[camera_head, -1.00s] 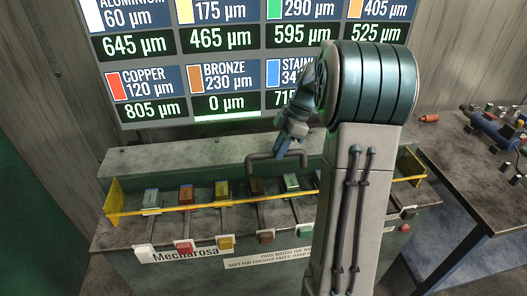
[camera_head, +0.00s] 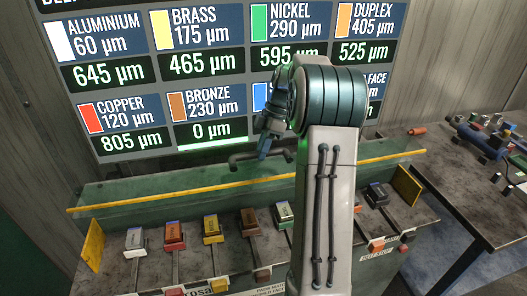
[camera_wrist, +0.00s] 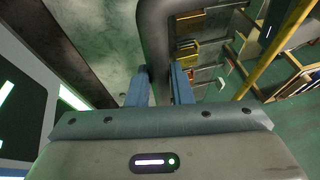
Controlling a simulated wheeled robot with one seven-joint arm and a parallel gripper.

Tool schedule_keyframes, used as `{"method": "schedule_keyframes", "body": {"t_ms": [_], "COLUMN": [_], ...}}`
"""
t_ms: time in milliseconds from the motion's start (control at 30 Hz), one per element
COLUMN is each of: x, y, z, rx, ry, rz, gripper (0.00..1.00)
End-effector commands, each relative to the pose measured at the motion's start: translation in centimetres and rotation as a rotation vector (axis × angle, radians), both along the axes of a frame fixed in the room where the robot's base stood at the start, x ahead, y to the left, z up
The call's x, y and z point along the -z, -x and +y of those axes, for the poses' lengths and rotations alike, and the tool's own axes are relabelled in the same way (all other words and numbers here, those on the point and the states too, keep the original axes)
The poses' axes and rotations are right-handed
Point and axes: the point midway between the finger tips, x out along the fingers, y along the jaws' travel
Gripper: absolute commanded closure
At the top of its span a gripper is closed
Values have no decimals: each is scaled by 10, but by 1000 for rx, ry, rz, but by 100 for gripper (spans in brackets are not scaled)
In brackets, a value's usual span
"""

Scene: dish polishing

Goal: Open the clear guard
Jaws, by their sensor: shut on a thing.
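The clear guard (camera_head: 160,195) is a see-through panel with a yellow edge strip, raised above the row of sample blocks in the head view. Its dark bent bar handle (camera_head: 238,161) stands up behind the yellow strip. The yellow strip also shows at the right of the wrist view.
Coloured blocks, such as a red one (camera_head: 174,236) and a yellow one (camera_head: 211,229), sit in a row on the bench below. A yellow end plate (camera_head: 93,245) stands at the left. A lit thickness display (camera_head: 205,100) rises behind. A side table (camera_head: 480,190) is at right.

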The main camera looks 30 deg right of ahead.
Motion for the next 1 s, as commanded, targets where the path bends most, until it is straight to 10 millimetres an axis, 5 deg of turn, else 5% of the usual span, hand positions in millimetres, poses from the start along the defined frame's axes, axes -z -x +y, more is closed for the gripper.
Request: {"method": "schedule_keyframes", "body": {"t_ms": [900, 933, 1000], "x": [13, 13, 13], "y": [-11, -11, -11], "z": [-7, -7, -7], "rx": [3, 3, 2], "ry": [-7, -7, -6], "rz": [8, 8, 8], "gripper": [100, 78, 59]}}
